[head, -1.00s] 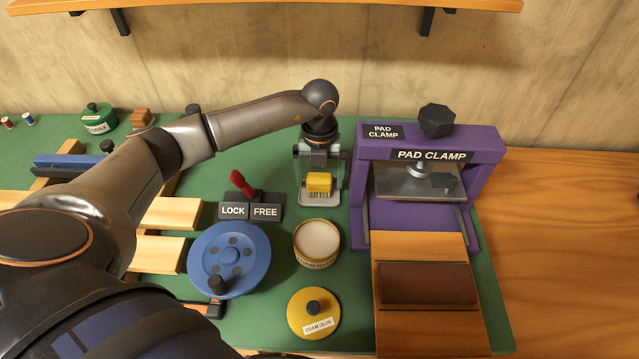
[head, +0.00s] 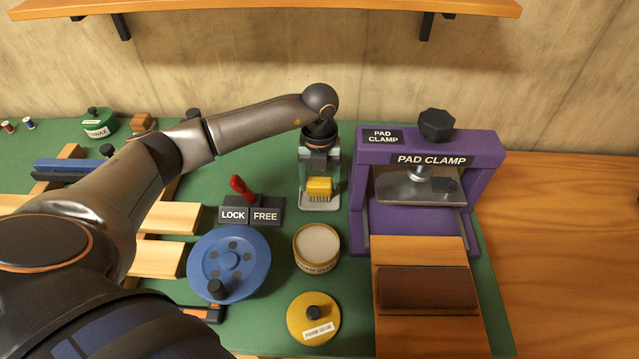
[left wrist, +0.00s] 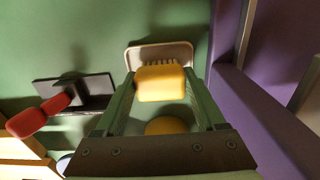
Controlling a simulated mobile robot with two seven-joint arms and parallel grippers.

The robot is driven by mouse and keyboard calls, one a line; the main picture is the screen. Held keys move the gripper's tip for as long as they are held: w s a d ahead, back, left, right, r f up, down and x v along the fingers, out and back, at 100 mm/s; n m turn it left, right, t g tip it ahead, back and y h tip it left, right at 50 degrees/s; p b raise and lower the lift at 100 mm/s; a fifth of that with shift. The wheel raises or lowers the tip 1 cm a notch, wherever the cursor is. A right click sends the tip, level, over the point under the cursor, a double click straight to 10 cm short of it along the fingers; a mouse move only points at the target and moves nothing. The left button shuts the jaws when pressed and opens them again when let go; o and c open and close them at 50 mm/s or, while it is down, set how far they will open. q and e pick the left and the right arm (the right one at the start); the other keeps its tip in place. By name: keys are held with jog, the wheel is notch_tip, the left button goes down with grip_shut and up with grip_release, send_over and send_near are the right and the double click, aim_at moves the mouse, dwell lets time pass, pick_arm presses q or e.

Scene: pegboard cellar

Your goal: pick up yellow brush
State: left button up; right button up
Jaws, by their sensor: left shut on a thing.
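The yellow brush (head: 319,187) is a small yellow block with pale bristles, at a shallow pale tray (head: 320,206) left of the purple clamp. My left gripper (head: 319,181) points down over the tray and is shut on the brush. In the left wrist view the yellow brush (left wrist: 160,84) sits between the two green fingers, its bristles toward the tray (left wrist: 143,53). I cannot tell whether the brush touches the tray. My right gripper is not in view.
The purple pad clamp (head: 485,152) stands close on the right. An open glue pot (head: 317,243) and a yellow lid (head: 299,324) lie in front. A red lever (head: 239,187) and a blue wheel (head: 205,270) are on the left. Bare wood (head: 570,250) is free at far right.

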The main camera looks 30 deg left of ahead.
pick_arm(q)
jog(key=shift+r, duration=0.65)
jog(key=s+d+r, duration=0.6)
jog(key=s+r, duration=0.5)
jog(key=s, duration=0.1)
jog(key=shift+s+d+r+b, duration=0.15)
jog(key=shift+d+r+b, duration=0.2)
jog(key=shift+b, duration=0.1)
jog(key=o, duration=0.8)
jog(key=shift+f, duration=0.1)
jog(key=c, duration=0.6)
